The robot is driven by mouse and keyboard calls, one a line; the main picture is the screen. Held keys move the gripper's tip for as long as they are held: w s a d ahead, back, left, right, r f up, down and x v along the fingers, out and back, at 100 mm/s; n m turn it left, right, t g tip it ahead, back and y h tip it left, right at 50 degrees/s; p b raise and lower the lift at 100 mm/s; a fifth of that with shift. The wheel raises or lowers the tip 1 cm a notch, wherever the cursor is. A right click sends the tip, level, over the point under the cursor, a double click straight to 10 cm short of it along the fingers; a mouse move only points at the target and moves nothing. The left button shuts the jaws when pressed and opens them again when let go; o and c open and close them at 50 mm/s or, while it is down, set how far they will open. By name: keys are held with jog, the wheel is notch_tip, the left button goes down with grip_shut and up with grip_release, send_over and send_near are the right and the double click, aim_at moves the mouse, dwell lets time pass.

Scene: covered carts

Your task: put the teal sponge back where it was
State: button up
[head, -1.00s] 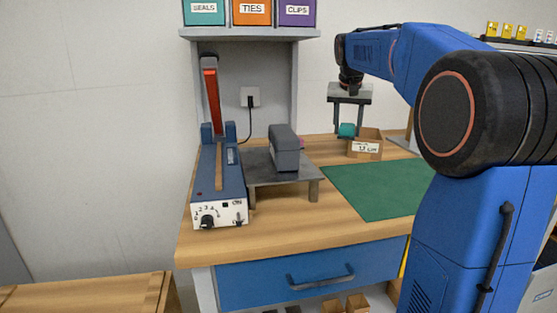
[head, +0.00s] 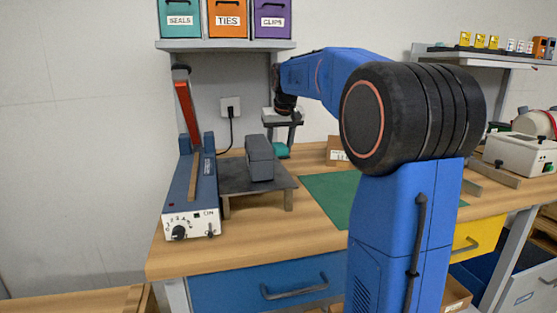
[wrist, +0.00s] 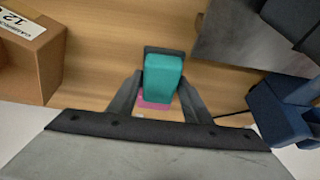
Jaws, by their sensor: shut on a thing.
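The teal sponge (head: 281,151) is between the fingers of my gripper (head: 283,143), just right of the grey block on the low platform in the head view. In the wrist view the teal sponge (wrist: 163,77) fills the gap between the fingers of my gripper (wrist: 160,90), which is shut on it. A dark edge shows along the sponge's far side. A pink patch (wrist: 152,102) shows on the wood behind the sponge, mostly hidden. I cannot tell the sponge's height above the bench.
A grey platform (head: 228,177) carries a grey block (head: 260,158). A blue sealer (head: 190,190) with a raised red lever stands to its left. A cardboard box (wrist: 25,55) lies left in the wrist view. A green mat (head: 325,195) is clear where visible.

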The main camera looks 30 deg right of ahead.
aim_at(280, 158)
jog(key=shift+f, duration=2.1)
jog(key=shift+f, duration=0.15)
jog(key=o, duration=1)
jog(key=v, duration=1.2)
jog(key=shift+s, duration=0.15)
